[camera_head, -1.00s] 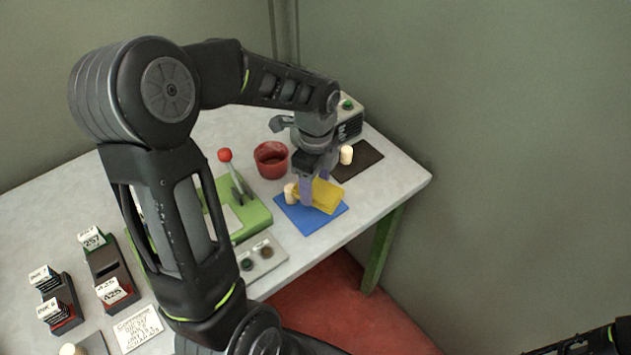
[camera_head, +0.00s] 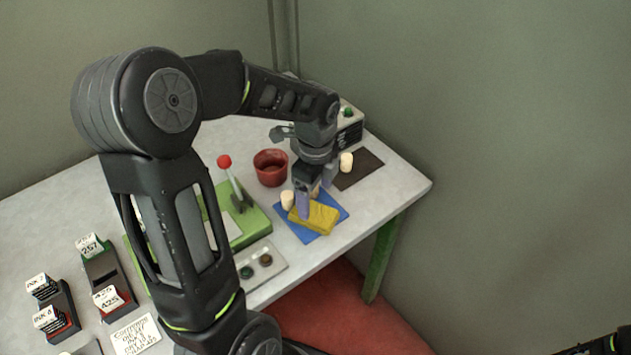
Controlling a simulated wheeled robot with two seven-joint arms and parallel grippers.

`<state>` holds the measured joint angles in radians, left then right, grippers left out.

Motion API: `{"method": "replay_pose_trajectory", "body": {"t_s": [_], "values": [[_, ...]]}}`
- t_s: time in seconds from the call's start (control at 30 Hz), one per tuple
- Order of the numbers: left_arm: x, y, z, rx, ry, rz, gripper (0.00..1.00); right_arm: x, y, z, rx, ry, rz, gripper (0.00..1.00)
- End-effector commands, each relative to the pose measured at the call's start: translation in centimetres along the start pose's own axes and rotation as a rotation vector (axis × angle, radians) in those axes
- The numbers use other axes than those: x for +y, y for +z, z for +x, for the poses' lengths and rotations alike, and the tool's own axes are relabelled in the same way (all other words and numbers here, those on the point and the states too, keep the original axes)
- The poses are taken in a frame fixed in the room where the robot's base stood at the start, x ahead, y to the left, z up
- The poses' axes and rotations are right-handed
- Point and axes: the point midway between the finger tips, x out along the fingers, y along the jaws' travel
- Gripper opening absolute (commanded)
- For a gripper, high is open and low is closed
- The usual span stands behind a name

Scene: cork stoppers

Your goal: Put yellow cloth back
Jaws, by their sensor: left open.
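The yellow cloth (camera_head: 316,219) lies as a folded pad on the blue mat (camera_head: 291,230), near the table's front right edge. My left gripper (camera_head: 316,190) is open and points down at the cloth's back edge. One finger overlaps the cloth's left end in the picture; I cannot tell if it touches. A pale cork stopper (camera_head: 287,199) stands on the mat just left of that finger. A small tan thing shows between the fingers, mostly hidden. My right gripper is not in view; only part of my right arm shows at the lower right corner.
A red pot (camera_head: 270,168) stands behind the mat. A green press (camera_head: 254,223) with a red-knobbed lever is to the left. Another cork (camera_head: 346,162) stands on a dark mat (camera_head: 364,168) at the right. Label holders (camera_head: 104,270) sit at the far left.

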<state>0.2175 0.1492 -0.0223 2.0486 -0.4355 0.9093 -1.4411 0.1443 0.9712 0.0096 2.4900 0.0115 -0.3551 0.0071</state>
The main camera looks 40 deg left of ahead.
Motion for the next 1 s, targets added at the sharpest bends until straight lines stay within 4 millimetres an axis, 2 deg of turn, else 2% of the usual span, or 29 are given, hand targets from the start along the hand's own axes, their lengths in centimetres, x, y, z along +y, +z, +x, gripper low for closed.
{"method": "replay_pose_trajectory", "body": {"t_s": [0.13,0.23,0.6,0.7,0.83,1.0], "values": [[0.0,0.0,-1.6,0.0,-0.001,0.0,0.83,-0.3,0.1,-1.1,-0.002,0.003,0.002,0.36],[-0.1,0.0,-2.7,0.0,-0.004,0.0,0.83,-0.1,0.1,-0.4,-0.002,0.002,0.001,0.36],[-0.1,0.0,-10.4,0.0,-0.005,0.0,0.83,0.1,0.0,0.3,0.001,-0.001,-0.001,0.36],[-0.1,0.0,-11.9,0.0,-0.004,0.001,0.83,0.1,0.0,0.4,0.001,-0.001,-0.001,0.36],[0.0,0.0,-12.9,0.0,-0.002,0.001,0.83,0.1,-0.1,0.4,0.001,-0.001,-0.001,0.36],[0.0,0.0,-13.1,0.0,0.0,0.001,0.83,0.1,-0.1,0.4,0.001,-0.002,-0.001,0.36]]}}
